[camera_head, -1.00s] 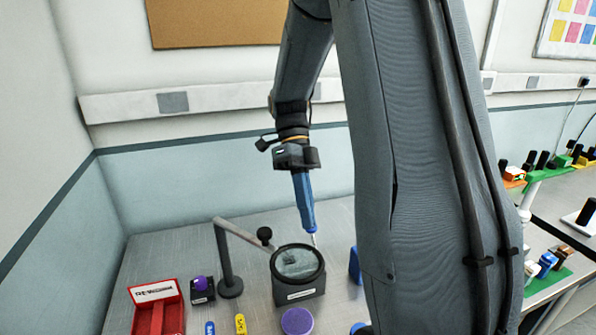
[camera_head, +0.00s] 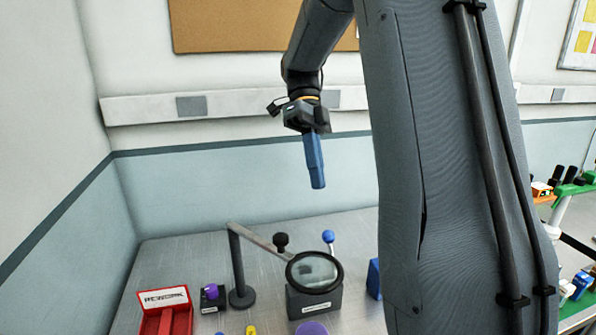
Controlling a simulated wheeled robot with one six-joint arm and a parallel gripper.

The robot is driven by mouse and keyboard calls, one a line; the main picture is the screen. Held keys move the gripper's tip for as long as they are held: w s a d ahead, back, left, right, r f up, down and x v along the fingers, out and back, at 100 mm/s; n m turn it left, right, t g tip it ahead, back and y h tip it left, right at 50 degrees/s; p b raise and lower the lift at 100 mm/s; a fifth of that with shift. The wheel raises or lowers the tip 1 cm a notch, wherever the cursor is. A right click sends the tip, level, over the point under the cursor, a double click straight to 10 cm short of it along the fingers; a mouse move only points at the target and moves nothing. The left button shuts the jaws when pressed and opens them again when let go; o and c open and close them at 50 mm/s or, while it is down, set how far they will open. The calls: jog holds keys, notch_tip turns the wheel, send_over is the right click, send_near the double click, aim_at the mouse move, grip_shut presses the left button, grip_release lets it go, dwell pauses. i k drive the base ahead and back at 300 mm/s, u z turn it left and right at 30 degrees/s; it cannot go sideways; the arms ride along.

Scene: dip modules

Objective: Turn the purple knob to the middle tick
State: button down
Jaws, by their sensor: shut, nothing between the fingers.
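A small purple knob (camera_head: 211,291) sits on a black block (camera_head: 213,305) with a white label, at the lower left of the head view. Its tick marks are too small to make out. A larger purple round top (camera_head: 312,329) shows at the bottom edge, mostly cut off. My gripper (camera_head: 318,187) points down with its blue fingers together and empty. It is in the air above the back of the bench, up and to the right of the small knob and well apart from it.
A magnifier (camera_head: 338,284) on a jointed stand (camera_head: 238,265) hangs before a dark labelled box (camera_head: 312,304). A blue-balled lever (camera_head: 329,237) stands behind it. A red tray (camera_head: 166,322) is left of the knob. A blue block (camera_head: 374,277) is partly behind my arm.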

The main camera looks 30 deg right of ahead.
aim_at(211, 293)
jog(key=k, duration=1)
